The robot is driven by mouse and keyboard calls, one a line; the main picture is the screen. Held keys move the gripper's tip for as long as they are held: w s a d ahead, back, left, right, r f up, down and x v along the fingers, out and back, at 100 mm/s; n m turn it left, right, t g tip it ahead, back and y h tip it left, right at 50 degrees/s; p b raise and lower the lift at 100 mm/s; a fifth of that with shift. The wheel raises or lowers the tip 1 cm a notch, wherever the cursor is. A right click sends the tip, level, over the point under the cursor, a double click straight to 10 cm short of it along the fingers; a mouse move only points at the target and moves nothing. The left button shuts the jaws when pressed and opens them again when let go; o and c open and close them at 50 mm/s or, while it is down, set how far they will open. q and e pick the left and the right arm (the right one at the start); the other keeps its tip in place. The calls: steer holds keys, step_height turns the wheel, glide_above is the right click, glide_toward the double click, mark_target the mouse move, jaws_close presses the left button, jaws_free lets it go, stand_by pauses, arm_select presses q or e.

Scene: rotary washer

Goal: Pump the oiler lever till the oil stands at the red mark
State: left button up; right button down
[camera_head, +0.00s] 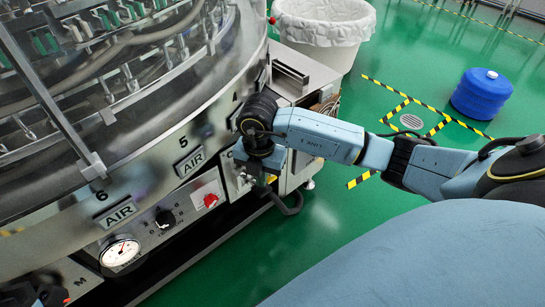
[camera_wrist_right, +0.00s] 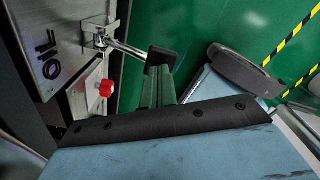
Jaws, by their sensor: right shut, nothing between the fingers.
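In the right wrist view, a thin chrome lever (camera_wrist_right: 126,48) sticks out from a metal bracket (camera_wrist_right: 97,41) on a steel panel marked OIL (camera_wrist_right: 46,52). My right gripper (camera_wrist_right: 162,58) is shut, with its dark fingertips at the lever's outer end. I cannot tell whether they touch it. In the head view my right gripper (camera_head: 266,178) points down in front of the machine's side panel and covers most of the lever. No oil level or red mark can be made out. My left gripper is not in view.
A red knob (camera_head: 210,200) sits near the oiler panel, with a black dial (camera_head: 165,219) and a round gauge (camera_head: 120,251) further left. A white bin (camera_head: 322,25) stands behind. A blue container (camera_head: 481,94) stands on the green floor, which is open at right.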

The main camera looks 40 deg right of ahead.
mark_target(262, 191)
steer(key=shift+f+b, duration=0.8)
steer(key=shift+f, duration=0.75)
step_height(262, 191, down, 2)
steer(key=shift+f+b, duration=0.1)
steer(key=shift+b, duration=0.2)
steer(key=shift+f, duration=0.4)
step_height(262, 191, up, 8)
steer(key=p, duration=0.7)
steer(key=shift+f+p, duration=0.2)
steer(key=shift+p, duration=0.2)
